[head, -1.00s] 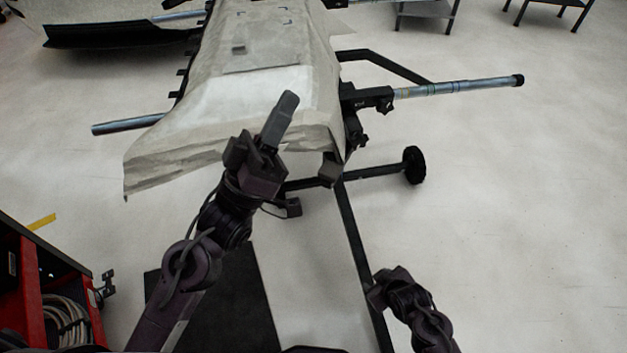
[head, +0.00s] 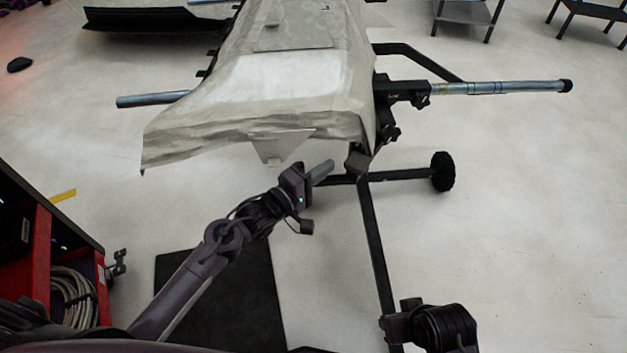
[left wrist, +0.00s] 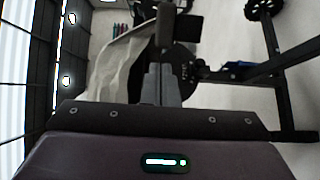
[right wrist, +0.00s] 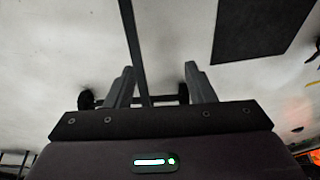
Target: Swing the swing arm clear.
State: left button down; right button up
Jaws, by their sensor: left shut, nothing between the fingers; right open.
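A silver tube arm (head: 500,88) with a black end cap sticks out to the right from a black bracket (head: 402,90) on the stand. Another silver tube (head: 150,99) sticks out on the left. I cannot tell which one is the swing arm. My left gripper (head: 322,172) is in front of the draped panel's near edge, pointing right; its fingers are together and empty, also in the left wrist view (left wrist: 160,85). A dark round part shows just past its tips there. My right gripper (head: 390,328) is low at the front; the right wrist view (right wrist: 160,85) shows its fingers apart and empty.
A pale wrapped panel (head: 285,80) lies along the stand. The stand's black floor leg (head: 375,245) runs towards me, and its crossbar ends in a black wheel (head: 443,172). A red cart (head: 38,255) with coiled hose is at the left. The floor at right is clear.

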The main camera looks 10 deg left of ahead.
pick_arm(q)
jog(key=x, duration=0.3)
pick_arm(e)
jog(key=shift+w+a+f, duration=0.15)
jog(key=shift+a, duration=0.1)
pick_arm(q)
jog(key=shift+s+d, duration=0.1)
